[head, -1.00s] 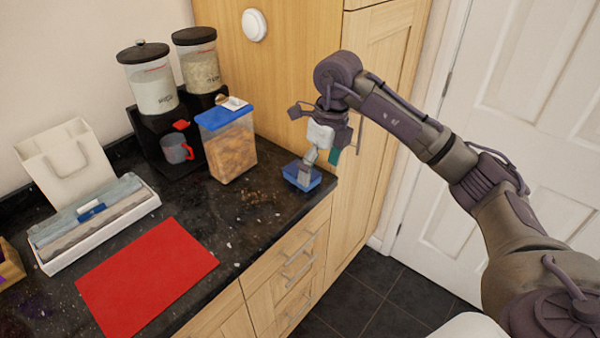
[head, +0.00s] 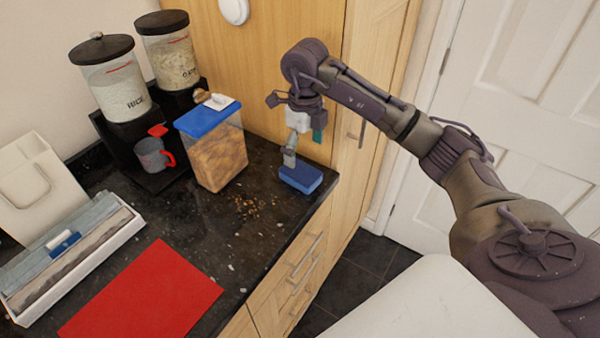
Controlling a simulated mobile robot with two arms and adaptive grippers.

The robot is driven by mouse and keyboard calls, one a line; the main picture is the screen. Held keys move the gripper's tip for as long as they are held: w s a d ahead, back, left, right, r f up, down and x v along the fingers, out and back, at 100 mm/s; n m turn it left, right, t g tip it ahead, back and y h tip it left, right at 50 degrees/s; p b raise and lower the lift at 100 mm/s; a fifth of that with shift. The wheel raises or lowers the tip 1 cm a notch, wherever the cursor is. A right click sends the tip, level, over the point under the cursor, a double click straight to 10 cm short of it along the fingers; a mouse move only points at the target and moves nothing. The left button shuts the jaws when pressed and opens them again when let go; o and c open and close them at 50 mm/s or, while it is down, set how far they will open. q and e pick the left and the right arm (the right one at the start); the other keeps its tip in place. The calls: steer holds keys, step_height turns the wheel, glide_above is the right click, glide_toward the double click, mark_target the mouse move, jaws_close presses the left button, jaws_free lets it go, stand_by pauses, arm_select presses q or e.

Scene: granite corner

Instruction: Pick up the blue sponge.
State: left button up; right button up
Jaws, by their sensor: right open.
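The blue sponge (head: 301,178) lies flat on the dark granite counter (head: 215,232), close to its front right corner. My right gripper (head: 303,148) is open and points down just behind and above the sponge. Its grey finger ends by the sponge's back left edge; I cannot tell whether it touches. A teal patch shows on its right side. Nothing is between the fingers, and most of the sponge's top is uncovered. My left gripper is not in view.
A blue-lidded food container (head: 213,150) stands left of the sponge. Crumbs (head: 245,208) lie between. Farther left are two dispensers, a grey mug (head: 152,155), a white tray (head: 75,255) and a red mat (head: 145,297). A wooden cabinet (head: 290,65) rises behind the gripper.

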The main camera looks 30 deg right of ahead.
mark_target(301, 171)
steer(key=f, duration=0.3)
steer(key=shift+w, duration=0.25)
steer(key=f+p, duration=0.1)
steer(key=f, duration=0.1)
steer(key=f+p, duration=0.1)
steer(key=f, duration=0.1)
steer(key=shift+w+a, duration=0.2)
steer(key=shift+w+f, duration=0.1)
steer(key=shift+f, duration=0.45)
steer(key=c, duration=1)
